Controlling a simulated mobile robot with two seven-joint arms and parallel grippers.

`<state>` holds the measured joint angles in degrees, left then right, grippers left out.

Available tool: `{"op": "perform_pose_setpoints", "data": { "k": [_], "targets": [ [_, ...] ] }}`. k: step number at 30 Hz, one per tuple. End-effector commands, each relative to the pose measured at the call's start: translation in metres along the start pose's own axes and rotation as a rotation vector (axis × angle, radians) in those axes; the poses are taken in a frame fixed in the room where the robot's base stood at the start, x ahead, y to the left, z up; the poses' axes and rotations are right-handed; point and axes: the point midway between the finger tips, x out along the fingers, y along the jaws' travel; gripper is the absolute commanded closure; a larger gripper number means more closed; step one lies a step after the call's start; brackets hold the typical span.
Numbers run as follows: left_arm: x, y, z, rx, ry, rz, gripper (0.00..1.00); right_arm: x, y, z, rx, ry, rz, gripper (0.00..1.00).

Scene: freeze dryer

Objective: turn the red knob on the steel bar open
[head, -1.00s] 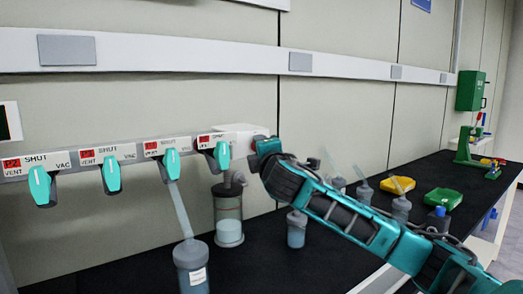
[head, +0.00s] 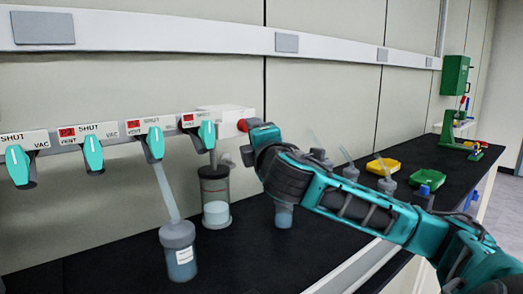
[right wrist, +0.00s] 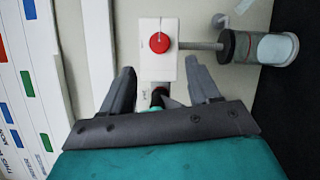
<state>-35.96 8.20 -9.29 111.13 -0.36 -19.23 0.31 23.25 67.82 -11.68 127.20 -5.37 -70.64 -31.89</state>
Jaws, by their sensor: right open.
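The red knob (head: 243,125) sits on a white block (head: 222,116) at the right end of the steel bar (head: 112,139), just left of my right arm's end. In the right wrist view the round red knob (right wrist: 159,43) is on the face of the white block (right wrist: 158,65). My right gripper (right wrist: 160,76) is open and empty, its two dark fingers on either side of the block's lower part. The knob lies beyond the fingertips, roughly centred between them. In the head view the right fingers are hidden by my arm. My left gripper is not in view.
Several teal valve handles (head: 93,153) hang along the bar, with SHUT labels above. A clear cylinder (head: 215,205) and a grey-lidded flask (head: 179,250) stand below.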

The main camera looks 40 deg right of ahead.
Motion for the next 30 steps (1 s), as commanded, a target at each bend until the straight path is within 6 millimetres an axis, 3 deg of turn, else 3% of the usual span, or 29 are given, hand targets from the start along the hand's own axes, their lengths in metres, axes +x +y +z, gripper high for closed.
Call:
{"op": "perform_pose_setpoints", "data": {
  "k": [3, 10, 30],
  "targets": [
    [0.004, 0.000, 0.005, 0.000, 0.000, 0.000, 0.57, -0.022, -0.002, -0.001, -0.003, 0.003, 0.000, 0.39],
    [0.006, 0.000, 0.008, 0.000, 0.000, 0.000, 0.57, -0.045, -0.001, 0.000, -0.001, 0.000, -0.001, 0.39],
    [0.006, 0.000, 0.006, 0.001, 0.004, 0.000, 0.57, -0.049, 0.000, 0.000, 0.001, -0.001, -0.001, 0.39]
  ]
}}
